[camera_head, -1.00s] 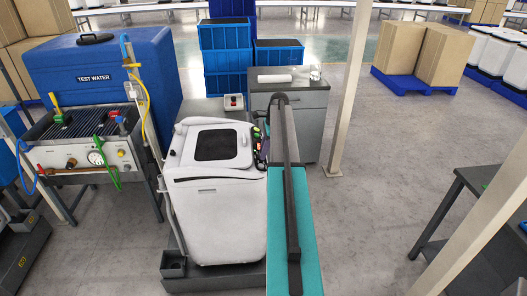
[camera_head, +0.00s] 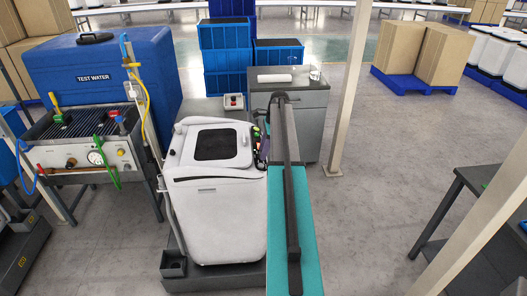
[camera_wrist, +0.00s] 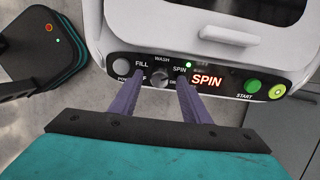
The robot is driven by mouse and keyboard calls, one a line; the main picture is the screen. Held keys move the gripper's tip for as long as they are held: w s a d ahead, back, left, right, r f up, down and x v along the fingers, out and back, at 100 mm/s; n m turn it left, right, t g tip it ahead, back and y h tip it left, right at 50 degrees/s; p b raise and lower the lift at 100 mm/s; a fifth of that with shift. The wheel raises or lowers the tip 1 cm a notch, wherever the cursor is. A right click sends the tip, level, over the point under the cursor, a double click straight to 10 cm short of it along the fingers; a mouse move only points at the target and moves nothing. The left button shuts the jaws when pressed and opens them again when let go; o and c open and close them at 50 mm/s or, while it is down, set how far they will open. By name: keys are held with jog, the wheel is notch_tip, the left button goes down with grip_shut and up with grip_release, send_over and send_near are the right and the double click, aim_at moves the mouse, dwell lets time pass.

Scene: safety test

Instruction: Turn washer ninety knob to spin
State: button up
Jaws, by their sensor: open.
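The white washer (camera_head: 215,200) stands on a dark base, with its lid shut. In the wrist view its black control panel (camera_wrist: 228,88) has the labels FILL, WASH and SPIN, and a display (camera_wrist: 207,80) lit with SPIN in orange. A green light (camera_wrist: 188,65) glows by the SPIN label. The two purple fingers are open, one on each side of the knob with gaps. The knob's exact pointer direction is too small to tell. In the head view my arm mostly hides the panel.
A green START button (camera_wrist: 253,86) and a yellow-green button (camera_wrist: 277,91) are right of the display. A test water tank (camera_head: 100,75) and a valve bench (camera_head: 85,155) stand left of the washer. A grey cabinet (camera_head: 312,125) is behind my arm.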

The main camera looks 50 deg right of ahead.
jog(key=b+v, duration=0.3)
jog(key=v, duration=1)
jog(key=shift+r+b, duration=0.2)
jog(key=shift+b, duration=0.2)
jog(key=shift+s+d+f, duration=0.1)
